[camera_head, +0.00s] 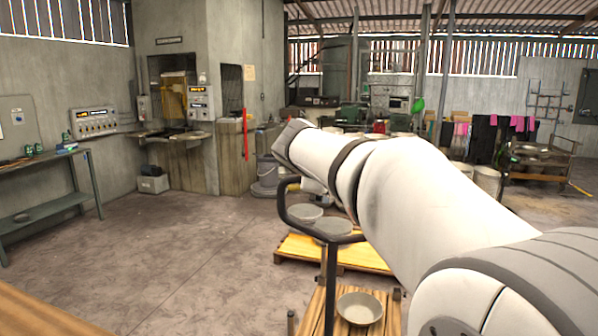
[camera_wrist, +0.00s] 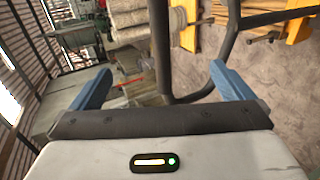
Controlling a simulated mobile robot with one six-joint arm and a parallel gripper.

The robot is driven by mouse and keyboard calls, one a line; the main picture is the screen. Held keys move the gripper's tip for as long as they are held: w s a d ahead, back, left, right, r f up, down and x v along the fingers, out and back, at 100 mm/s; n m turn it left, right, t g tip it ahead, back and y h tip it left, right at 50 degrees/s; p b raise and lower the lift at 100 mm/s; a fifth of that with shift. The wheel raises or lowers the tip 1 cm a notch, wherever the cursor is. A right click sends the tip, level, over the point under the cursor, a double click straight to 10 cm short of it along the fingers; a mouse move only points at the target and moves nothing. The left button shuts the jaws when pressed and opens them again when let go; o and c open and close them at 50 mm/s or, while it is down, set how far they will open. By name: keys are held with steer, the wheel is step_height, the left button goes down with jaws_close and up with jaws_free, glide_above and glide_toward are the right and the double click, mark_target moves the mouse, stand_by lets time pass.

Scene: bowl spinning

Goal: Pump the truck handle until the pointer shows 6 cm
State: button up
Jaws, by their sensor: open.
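The truck handle (camera_head: 282,208) is a dark tubular loop on an upright shaft (camera_head: 330,290), just left of and below my arm in the head view. Part of the loop is hidden behind the arm. In the wrist view the dark handle bars (camera_wrist: 160,50) cross the space in front of my gripper (camera_wrist: 161,72). Its two blue fingers are wide apart. One bar lies between them in the picture; I cannot tell how close it is or whether anything touches. No pointer or height scale is readable in either view.
A wooden pallet (camera_head: 310,310) with a bowl (camera_head: 360,308) stands by the handle shaft. A yellow pallet (camera_head: 300,248) with more bowls is behind it. A workbench (camera_head: 40,160) stands at the left. Open concrete floor (camera_head: 190,240) lies between.

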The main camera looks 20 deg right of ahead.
steer(key=x, duration=1.2)
steer(key=c, duration=1.9)
steer(key=shift+c, duration=0.2)
steer(key=s+a+b, duration=0.2)
steer(key=s, duration=0.1)
steer(key=s+a+f+b, duration=0.1)
steer(key=s+a+b, duration=0.1)
steer(key=s, duration=0.1)
steer(key=s+a+b, duration=0.2)
steer(key=s+b, duration=0.1)
steer(key=s, duration=0.1)
steer(key=shift+a+f, duration=0.15)
steer(key=shift+a, duration=0.25)
steer(key=shift+s+a, duration=0.3)
steer(key=shift+s, duration=0.15)
